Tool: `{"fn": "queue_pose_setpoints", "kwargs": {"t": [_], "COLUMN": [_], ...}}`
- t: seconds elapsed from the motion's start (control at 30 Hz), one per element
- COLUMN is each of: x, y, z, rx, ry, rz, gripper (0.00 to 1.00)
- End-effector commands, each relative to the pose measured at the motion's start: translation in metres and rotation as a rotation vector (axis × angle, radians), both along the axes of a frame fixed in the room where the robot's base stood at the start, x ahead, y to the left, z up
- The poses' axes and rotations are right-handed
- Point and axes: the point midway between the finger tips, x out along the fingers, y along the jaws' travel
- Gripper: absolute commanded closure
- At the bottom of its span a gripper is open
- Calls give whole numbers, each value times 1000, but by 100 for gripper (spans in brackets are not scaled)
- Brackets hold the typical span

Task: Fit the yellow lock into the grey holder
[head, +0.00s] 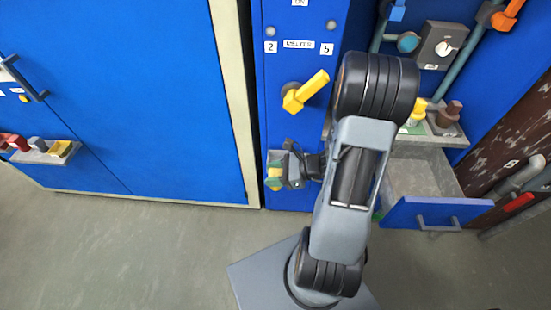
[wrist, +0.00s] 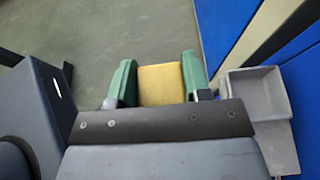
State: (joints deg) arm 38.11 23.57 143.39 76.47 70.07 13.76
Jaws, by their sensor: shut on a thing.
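The yellow lock (wrist: 160,86) is a blocky yellow piece between the two green fingertips of my gripper (wrist: 160,70) in the wrist view. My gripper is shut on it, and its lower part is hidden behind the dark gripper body. In the head view my gripper (head: 274,178) is low in front of the blue panel, left of my arm. The grey holder (wrist: 256,92) is an open-topped grey box to the right of the gripper in the wrist view. The lock is outside the holder and apart from it. In the head view the holder (head: 275,156) is partly hidden by the gripper.
A yellow lever (head: 306,91) sticks out of the blue panel (head: 289,68) above the gripper. An open drawer (head: 436,212) juts out at the right. A small shelf (head: 62,150) with coloured pieces is at far left. The floor (head: 120,240) at lower left is clear.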

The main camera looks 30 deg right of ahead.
Motion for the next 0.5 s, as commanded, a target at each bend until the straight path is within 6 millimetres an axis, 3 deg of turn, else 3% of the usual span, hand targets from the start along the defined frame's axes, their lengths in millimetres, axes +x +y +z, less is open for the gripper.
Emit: {"fn": "queue_pose_setpoints", "kwargs": {"t": [0.03,0.13,0.5], "x": [4,18,85], "y": [-2,-10,-47], "z": [-8,0,1], "rx": [-5,-2,-1], "ry": [-7,-2,0], "rz": [3,3,4], "gripper": [81,81,81]}}
